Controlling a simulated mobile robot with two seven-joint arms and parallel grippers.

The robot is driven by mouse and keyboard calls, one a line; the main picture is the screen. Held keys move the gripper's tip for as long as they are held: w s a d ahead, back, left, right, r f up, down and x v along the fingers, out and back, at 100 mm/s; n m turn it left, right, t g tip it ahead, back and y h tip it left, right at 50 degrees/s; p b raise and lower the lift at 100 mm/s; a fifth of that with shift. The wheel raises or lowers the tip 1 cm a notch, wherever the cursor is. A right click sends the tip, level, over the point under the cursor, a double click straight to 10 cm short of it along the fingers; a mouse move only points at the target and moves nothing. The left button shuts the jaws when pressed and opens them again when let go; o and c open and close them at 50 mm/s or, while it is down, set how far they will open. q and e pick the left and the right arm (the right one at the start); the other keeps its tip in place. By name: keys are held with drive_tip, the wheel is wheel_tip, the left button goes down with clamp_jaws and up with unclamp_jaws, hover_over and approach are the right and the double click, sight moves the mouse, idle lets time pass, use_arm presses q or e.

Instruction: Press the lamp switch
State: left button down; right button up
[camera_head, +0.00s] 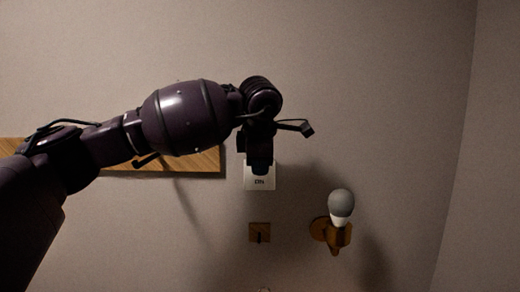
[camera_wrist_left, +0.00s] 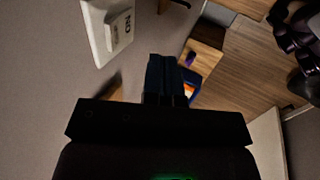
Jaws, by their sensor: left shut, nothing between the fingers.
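The lamp switch (camera_head: 260,183) is a white plate with dark lettering on the wall. Its upper part is hidden behind my left gripper (camera_head: 260,168) in the head view. The left gripper is shut and empty, its fingertips in front of the plate. In the left wrist view the switch (camera_wrist_left: 106,31) is at the upper left, apart in the picture from the shut fingertips (camera_wrist_left: 165,78). I cannot tell whether they touch the wall or plate. The lamp (camera_head: 341,207) has a grey bulb that looks unlit, on a wooden wall mount. My right gripper is not in view.
A wooden shelf (camera_head: 205,160) is on the wall to the left, partly behind my left arm. A small wooden plate with a hook (camera_head: 260,232) is below the switch. Wooden surfaces (camera_wrist_left: 240,65) and a blue object (camera_wrist_left: 191,84) lie below. The wall right of the lamp is clear.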

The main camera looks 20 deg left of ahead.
use_arm(q)
drive_tip(key=w, duration=0.1)
drive_tip(key=w+a+f+p, duration=0.1)
drive_tip(key=w, duration=0.1)
drive_tip(key=w+f, duration=0.1)
drive_tip(key=w, duration=0.1)
drive_tip(key=shift+a+f, duration=0.2)
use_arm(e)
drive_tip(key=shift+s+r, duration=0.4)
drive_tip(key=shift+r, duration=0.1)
use_arm(q)
drive_tip(key=shift+w+a+r+p, duration=0.1)
drive_tip(key=shift+w+r+p, duration=0.2)
drive_tip(key=shift+r, duration=0.2)
drive_tip(key=shift+w+a+r+p, duration=0.1)
drive_tip(key=shift+w+r+p, duration=0.05)
drive_tip(key=shift+r+p, duration=0.25)
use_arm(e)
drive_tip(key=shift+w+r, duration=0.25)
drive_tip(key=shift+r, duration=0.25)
use_arm(q)
drive_tip(key=shift+d, duration=0.1)
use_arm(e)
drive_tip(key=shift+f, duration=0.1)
